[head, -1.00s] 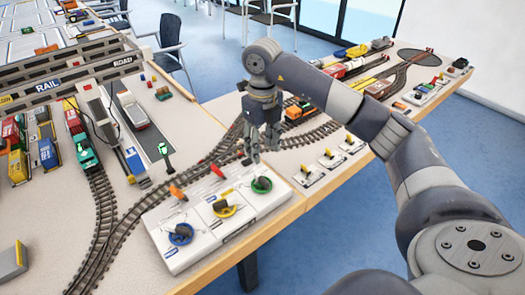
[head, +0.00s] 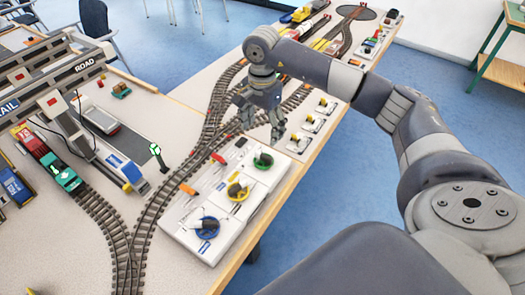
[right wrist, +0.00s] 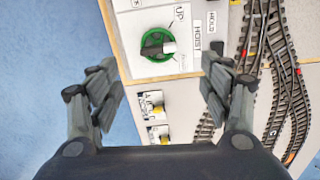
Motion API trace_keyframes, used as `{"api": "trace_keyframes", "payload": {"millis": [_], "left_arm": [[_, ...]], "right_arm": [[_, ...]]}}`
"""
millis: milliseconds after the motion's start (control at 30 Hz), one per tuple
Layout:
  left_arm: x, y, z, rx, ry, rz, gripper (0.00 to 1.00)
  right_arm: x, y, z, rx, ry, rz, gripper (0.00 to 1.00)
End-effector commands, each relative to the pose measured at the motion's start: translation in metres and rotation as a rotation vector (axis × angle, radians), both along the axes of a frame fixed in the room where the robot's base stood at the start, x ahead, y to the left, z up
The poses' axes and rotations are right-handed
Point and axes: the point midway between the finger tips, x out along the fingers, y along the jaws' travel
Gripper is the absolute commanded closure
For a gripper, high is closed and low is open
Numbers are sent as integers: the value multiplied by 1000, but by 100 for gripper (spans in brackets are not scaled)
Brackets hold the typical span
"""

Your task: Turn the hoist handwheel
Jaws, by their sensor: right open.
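The hoist handwheel is a green ring with a dark knob and a light handle (right wrist: 157,44), beside a HOIST label in the right wrist view. In the head view the green handwheel (head: 263,161) is at the far end of the white control panel (head: 215,245), past a yellow wheel (head: 238,192) and a blue wheel (head: 207,228). My right gripper (head: 262,130) hangs just beyond the green wheel, open and empty. In the right wrist view my right gripper (right wrist: 160,95) has its fingers wide apart, with the wheel ahead between them and not touched. My left gripper is not in view.
Small lever switches (head: 312,124) line the table edge past the panel. Model railway tracks (head: 140,225) run along the panel's left side, with a green locomotive (head: 62,178) and a small green signal (head: 157,155). Blue floor is free to the right.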

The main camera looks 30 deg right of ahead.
Motion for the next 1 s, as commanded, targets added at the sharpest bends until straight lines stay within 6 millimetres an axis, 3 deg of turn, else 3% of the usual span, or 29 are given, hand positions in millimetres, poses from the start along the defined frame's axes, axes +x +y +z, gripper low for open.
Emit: {"api": "trace_keyframes", "payload": {"millis": [167, 300, 600, 800, 1000], "left_arm": [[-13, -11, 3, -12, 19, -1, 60], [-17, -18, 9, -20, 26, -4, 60], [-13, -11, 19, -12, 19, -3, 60], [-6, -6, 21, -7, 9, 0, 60], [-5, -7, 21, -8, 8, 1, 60]], "right_arm": [[-1, -1, -16, -1, 5, 13, 28], [-2, 0, -42, 0, 7, 11, 28], [-1, 0, -93, -1, 5, 10, 28], [-1, -1, -107, -1, 3, 11, 28], [-1, -1, -108, -1, 1, 11, 28]]}}
